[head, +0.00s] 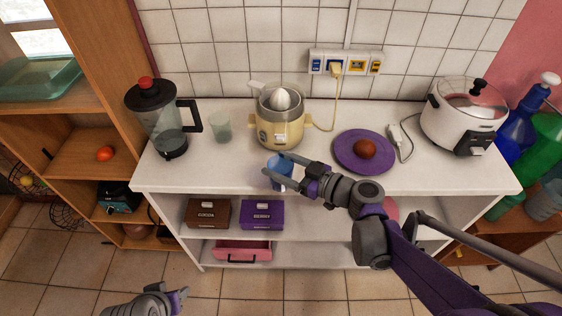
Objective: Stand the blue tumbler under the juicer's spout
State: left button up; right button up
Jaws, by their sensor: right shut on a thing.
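The yellow juicer (279,124) stands at the back middle of the white counter, its grey bowl and white cone on top. The blue tumbler (279,174) is between the fingers of my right gripper (274,163), which is shut on it. The tumbler looks roughly upright at the counter's front edge, in front of the juicer and apart from it. I cannot tell whether it touches the counter. The fingers hide part of it. My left gripper (180,297) is low at the bottom left, away from the counter; its finger opening is unclear.
A clear cup (221,127) and a blender jug (165,125) stand left of the juicer. A purple plate (345,160) with a reddish-brown round item lies right, near a rice cooker (462,118). The juicer's cord (334,112) runs to the wall socket.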

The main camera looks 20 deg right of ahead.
aim_at(280, 160)
jog(key=shift+w+d+f+b, duration=0.15)
jog(key=shift+w+f+b, duration=0.25)
jog(key=shift+w, duration=0.35)
jog(key=shift+w+d+f+b, duration=0.15)
jog(key=shift+w+f+b, duration=0.2)
jog(key=shift+w, duration=0.35)
jog(key=shift+w+d+f+b, duration=0.1)
jog(key=shift+w+d+b, duration=0.15)
jog(key=shift+w, duration=0.6)
jog(key=shift+w+d+b, duration=0.2)
jog(key=shift+w, duration=0.6)
jog(key=shift+w+d+f+b, duration=0.1)
jog(key=shift+w+d+b, duration=0.15)
jog(key=shift+w, duration=0.6)
jog(key=shift+w+f, duration=0.1)
jog(key=shift+f, duration=0.3)
jog(key=o, duration=1.5)
